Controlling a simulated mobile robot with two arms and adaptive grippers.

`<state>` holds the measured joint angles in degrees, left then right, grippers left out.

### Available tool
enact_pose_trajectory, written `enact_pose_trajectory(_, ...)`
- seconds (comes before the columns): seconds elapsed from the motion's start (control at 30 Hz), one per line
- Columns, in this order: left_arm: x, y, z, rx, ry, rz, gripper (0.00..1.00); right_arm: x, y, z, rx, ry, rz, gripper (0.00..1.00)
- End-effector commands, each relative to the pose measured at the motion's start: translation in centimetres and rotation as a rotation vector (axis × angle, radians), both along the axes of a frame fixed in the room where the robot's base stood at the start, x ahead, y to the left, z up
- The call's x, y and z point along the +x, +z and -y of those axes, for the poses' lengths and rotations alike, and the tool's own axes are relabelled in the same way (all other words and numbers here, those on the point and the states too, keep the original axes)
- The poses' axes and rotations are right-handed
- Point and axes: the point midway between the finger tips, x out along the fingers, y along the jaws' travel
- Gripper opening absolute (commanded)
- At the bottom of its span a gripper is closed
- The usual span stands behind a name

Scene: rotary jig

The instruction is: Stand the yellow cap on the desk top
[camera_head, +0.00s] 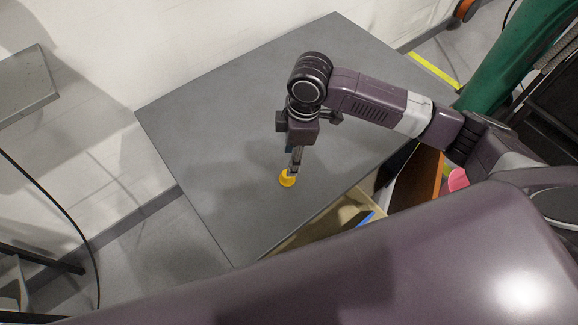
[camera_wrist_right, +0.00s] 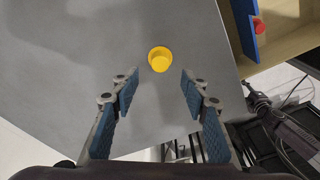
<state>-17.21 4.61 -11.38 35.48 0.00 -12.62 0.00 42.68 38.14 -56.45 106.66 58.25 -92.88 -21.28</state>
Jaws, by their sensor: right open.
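The yellow cap (camera_head: 286,180) is on the grey desk top (camera_head: 210,130), near the desk's front edge. It also shows in the right wrist view (camera_wrist_right: 160,59), upright on the desk top, just beyond the fingertips and between their lines. My right gripper (camera_head: 294,168) points down at the cap in the head view. In the right wrist view the right gripper (camera_wrist_right: 158,80) is open, its blue-padded fingers apart with nothing between them. My left gripper is not in view.
An open wooden drawer (camera_head: 335,218) sits below the desk's front edge. In the right wrist view it holds a red object (camera_wrist_right: 259,26) beside a blue divider. A pink object (camera_head: 457,180) is at the right. Most of the desk top is clear.

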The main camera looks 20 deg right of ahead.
Motion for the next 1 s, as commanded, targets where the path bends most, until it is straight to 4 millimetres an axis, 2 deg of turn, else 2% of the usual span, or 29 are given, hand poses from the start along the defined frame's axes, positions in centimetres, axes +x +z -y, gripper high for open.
enact_pose_trajectory(0.1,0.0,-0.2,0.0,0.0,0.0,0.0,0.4,0.0,2.2,0.2,0.001,0.002,0.004,0.41)
enact_pose_trajectory(0.3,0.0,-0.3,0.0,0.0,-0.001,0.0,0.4,-0.1,4.1,0.5,0.0,0.0,0.0,0.41)
enact_pose_trajectory(1.0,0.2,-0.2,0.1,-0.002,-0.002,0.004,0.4,-0.2,4.4,0.5,0.0,0.001,-0.001,0.41)
